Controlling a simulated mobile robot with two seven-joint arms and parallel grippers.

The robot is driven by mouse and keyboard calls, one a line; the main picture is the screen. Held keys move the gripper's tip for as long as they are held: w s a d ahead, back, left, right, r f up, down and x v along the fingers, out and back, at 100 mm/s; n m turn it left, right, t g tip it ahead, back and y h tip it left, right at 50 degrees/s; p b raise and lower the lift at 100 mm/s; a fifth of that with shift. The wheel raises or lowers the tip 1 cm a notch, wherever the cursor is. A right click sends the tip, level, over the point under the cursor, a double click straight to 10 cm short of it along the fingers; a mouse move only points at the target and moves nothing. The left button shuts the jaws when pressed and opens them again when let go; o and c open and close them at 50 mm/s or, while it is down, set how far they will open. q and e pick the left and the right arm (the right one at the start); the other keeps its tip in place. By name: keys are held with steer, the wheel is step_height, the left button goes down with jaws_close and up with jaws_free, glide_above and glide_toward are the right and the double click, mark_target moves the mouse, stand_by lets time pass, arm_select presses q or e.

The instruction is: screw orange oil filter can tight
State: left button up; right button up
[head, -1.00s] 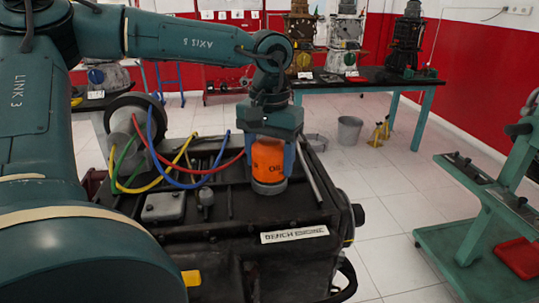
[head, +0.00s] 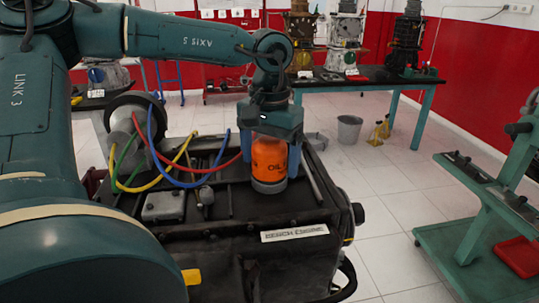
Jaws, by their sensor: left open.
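The orange oil filter can (head: 269,161) stands upright on a grey round base on top of the black bench engine (head: 225,217). Dark "OIL" lettering on the can faces me. My left gripper (head: 271,155) points straight down over the can, with one blue finger on each side of it. The gripper is open; small gaps beside the can are too fine to judge. The gripper body hides the can's top. My right gripper is not in view.
Red, blue, yellow and green cables (head: 178,170) loop over the engine just left of the can. A dark rod (head: 312,172) lies to its right. A green trolley (head: 485,215) stands at the right. A bucket (head: 348,131) is on the open tiled floor behind.

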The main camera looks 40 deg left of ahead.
mark_target(269, 140)
arm_select(q)
step_height(269, 140, up, 13)
steer(key=shift+r, duration=0.1)
stand_by(0.6)
steer(key=shift+s, duration=0.1)
stand_by(0.4)
